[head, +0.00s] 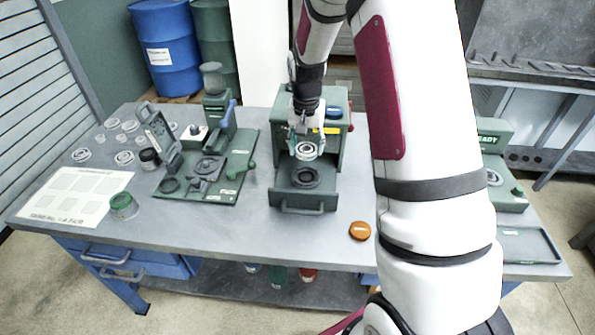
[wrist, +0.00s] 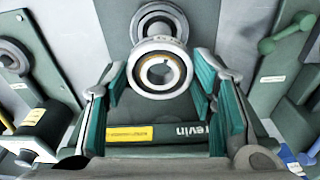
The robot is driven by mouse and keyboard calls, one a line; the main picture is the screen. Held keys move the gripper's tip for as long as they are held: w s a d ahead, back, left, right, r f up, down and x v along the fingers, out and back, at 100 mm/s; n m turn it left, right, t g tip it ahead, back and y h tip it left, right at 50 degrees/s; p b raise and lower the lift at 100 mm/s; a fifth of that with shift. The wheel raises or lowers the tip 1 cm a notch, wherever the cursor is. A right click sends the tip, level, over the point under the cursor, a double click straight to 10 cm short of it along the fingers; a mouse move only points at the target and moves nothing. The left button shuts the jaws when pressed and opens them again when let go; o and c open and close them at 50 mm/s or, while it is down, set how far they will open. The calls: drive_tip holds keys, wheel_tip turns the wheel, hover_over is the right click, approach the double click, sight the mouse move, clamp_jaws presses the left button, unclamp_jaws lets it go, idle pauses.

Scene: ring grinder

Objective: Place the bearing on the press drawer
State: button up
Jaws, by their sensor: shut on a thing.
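The bearing (head: 307,150) is a pale metal ring with a dark inner ring. My gripper (head: 306,143) is shut on it and holds it above the press drawer (head: 304,205). The wrist view shows the bearing (wrist: 160,72) between the teal finger pads of my gripper (wrist: 160,78). The drawer is pulled out of the green press (head: 331,152) and has a dark round seat (head: 305,178) in its middle. In the wrist view the seat (wrist: 158,18) shows beyond the bearing, partly covered by it. The bearing appears apart from the seat.
A green fixture board (head: 230,185) with levers stands left of the press. Several loose rings lie at the far left of the table. An orange disc (head: 360,231) lies right of the drawer. A green-lidded jar (head: 123,205) stands at left front. My arm hides the table's right part.

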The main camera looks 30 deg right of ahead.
sight(306, 175)
wheel_tip(306, 175, down, 8)
drive_tip(key=shift+f+p, duration=0.25)
drive_tip(key=shift+p, duration=0.35)
drive_tip(key=o, duration=1.4)
drive_tip(key=shift+f, duration=0.15)
drive_tip(key=shift+c, duration=0.2)
